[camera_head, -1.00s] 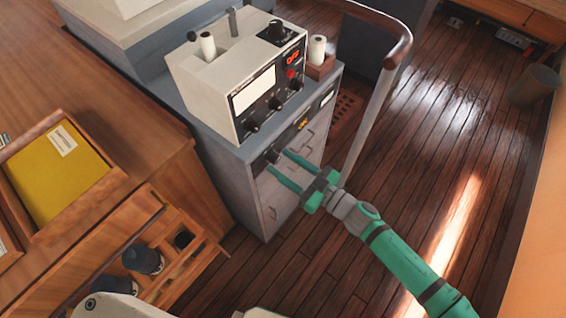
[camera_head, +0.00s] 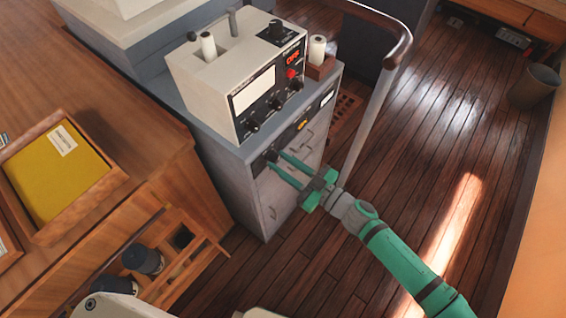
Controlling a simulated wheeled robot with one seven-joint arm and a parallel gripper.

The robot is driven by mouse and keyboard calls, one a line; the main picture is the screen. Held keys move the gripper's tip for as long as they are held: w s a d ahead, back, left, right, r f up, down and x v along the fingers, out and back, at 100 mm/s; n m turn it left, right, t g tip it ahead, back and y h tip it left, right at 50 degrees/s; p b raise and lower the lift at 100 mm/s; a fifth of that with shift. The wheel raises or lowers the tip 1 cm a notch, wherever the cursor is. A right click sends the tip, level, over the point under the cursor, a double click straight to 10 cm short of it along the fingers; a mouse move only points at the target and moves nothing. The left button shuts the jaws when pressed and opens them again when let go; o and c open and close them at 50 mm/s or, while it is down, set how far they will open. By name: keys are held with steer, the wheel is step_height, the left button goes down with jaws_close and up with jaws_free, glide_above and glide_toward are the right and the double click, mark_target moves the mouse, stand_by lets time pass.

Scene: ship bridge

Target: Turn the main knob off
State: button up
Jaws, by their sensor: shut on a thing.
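A black knob (camera_head: 271,155) sits on the front of the grey cabinet (camera_head: 243,185), near its top left edge. My gripper (camera_head: 274,160) reaches it from the lower right, with its two green fingers on either side, shut on the knob. The fingertips partly hide the knob, and its pointer cannot be made out. An orange-lit label (camera_head: 302,124) shows to the right of the knob on the same front, too small to read.
A cream console (camera_head: 225,95) with a screen, small knobs, a red button and levers stands on the cabinet. A wooden desk (camera_head: 85,80) with a yellow folder (camera_head: 55,175) is at left.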

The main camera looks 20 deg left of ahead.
steer(key=n, duration=0.5)
steer(key=shift+w+d+n, duration=0.1)
steer(key=shift+n, duration=0.3)
steer(key=n, duration=0.5)
steer(key=shift+n, duration=0.3)
steer(key=o, duration=1.1)
steer(key=shift+c, duration=0.2)
steer(key=v, duration=1)
steer(key=shift+d, duration=0.35)
